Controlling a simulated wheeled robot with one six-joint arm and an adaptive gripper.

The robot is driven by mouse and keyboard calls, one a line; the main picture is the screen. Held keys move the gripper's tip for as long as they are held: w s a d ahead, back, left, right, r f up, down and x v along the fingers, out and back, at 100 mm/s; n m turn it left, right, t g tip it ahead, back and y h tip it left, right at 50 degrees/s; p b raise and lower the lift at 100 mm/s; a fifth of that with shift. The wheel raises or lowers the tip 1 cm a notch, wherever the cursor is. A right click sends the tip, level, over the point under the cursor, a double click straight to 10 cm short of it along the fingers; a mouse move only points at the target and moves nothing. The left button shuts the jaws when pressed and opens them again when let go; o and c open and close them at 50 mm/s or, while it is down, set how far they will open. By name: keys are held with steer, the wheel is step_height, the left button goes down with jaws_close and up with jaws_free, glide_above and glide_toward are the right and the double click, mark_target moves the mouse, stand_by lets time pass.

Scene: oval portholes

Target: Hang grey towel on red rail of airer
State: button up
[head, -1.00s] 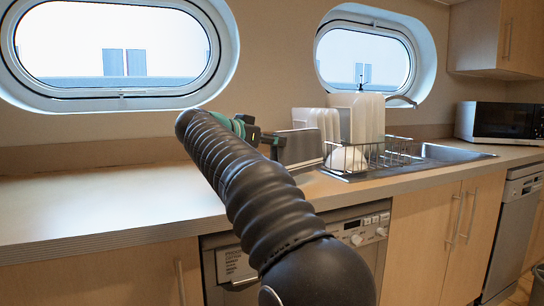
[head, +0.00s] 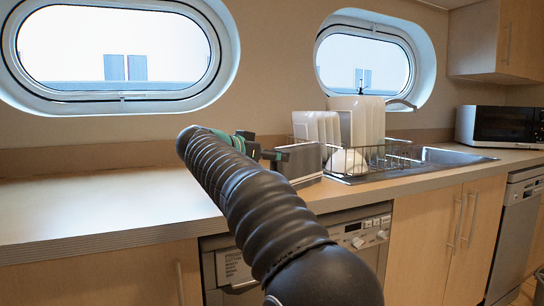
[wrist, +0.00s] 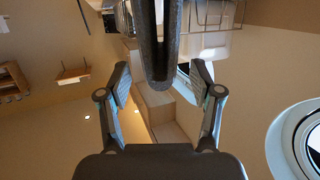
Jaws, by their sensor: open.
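A dark grey folded piece, which looks like the grey towel (wrist: 158,45), shows edge-on in the wrist view with its rounded end between the fingers. My gripper (wrist: 160,72) is open, with a finger on each side and a gap to the cloth on both sides. In the head view the towel is a flat grey panel (head: 302,163) in front of the dish rack, just right of my gripper (head: 268,154). My dark arm hides part of the gripper there. I see no airer and no red rail in either view.
A wire dish rack (head: 405,158) with white plates (head: 318,126) stands by the sink (head: 450,158), behind the towel. The counter (head: 90,205) on the left is bare. A microwave (head: 500,123) stands at the far right. Oval portholes line the wall.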

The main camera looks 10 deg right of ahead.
steer(key=p+v, duration=0.1)
steer(key=v, duration=1.1)
steer(key=shift+r, duration=0.1)
steer(key=d+r+n+t+y, duration=0.4)
steer(key=d+r+t+y, duration=0.15)
steer(key=r+t, duration=0.45)
steer(key=s+d+f+n+g+y, duration=0.1)
steer(key=s+f+n+g+y, duration=0.3)
steer(key=s+f, duration=0.45)
steer(key=s+f+n+g+y, duration=0.2)
steer(key=s+f+n+y, duration=0.4)
steer(key=f, duration=0.6)
steer(key=s+d+f+m+g+h, duration=0.1)
steer(key=s+d+f+g, duration=0.3)
steer(key=s+f, duration=0.5)
steer(key=s+d+f+m+g+h, duration=0.2)
steer(key=s+d+f, duration=0.4)
steer(key=s+f, duration=0.4)
step_height(320, 180, down, 4)
steer(key=shift+r+m+g, duration=0.2)
steer(key=shift+m+g, duration=0.3)
steer(key=shift+g, duration=0.7)
